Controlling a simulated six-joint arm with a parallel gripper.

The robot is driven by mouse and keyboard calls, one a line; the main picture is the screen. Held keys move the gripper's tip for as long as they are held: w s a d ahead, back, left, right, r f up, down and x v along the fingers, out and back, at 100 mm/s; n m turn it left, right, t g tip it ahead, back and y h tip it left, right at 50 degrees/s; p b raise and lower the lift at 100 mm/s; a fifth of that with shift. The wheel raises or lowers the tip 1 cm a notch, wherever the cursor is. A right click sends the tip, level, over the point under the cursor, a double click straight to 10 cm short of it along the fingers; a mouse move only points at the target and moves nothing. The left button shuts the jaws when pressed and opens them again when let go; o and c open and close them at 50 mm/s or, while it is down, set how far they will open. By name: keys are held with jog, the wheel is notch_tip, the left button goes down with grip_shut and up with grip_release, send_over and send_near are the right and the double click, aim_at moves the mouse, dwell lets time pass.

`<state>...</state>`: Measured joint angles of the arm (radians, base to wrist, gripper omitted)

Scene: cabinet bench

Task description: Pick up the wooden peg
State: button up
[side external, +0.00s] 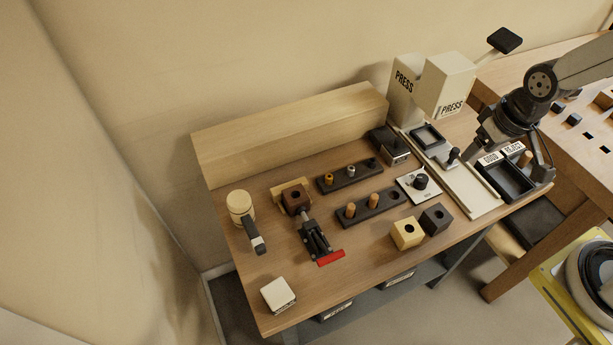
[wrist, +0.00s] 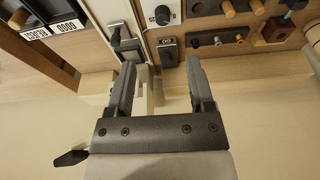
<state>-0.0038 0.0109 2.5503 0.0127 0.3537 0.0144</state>
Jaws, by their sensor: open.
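Two wooden pegs stand upright in a dark rack (side external: 385,206) in the middle of the bench; the left peg (side external: 350,209) and the right peg (side external: 374,200) show their tops. They also show at the top of the wrist view, one peg (wrist: 229,9) beside the other (wrist: 257,6). Another wooden peg (side external: 524,158) shows by the REJECT label; it also appears at the wrist view's upper left (wrist: 17,20). My gripper (side external: 507,130) is over the right end of the bench, away from the rack. In the wrist view my gripper (wrist: 160,66) is open and empty.
The white PRESS (side external: 445,85) stands at the back right. The GOOD and REJECT tray (side external: 507,182) is at the right edge. A yellow block (side external: 406,233), a dark block (side external: 436,218), a red-handled clamp (side external: 318,243) and a mallet (side external: 242,212) occupy the bench. The front middle is clear.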

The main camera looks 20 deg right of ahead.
jog(key=w+a+f+m+g+y, duration=0.2)
jog(key=w+a+f+m, duration=0.35)
jog(key=a+m, duration=0.2)
jog(key=m+g+y, duration=0.2)
jog(key=m, duration=0.6)
send_over(353, 204)
jog(key=d, duration=0.3)
jog(key=f, duration=0.6)
jog(key=shift+w+a+f, duration=0.2)
jog(key=shift+w+a, duration=0.05)
jog(key=shift+w, duration=0.1)
jog(key=shift+x, duration=1.3)
jog(key=shift+x, duration=2.55)
jog(key=shift+a, duration=0.15)
grip_shut()
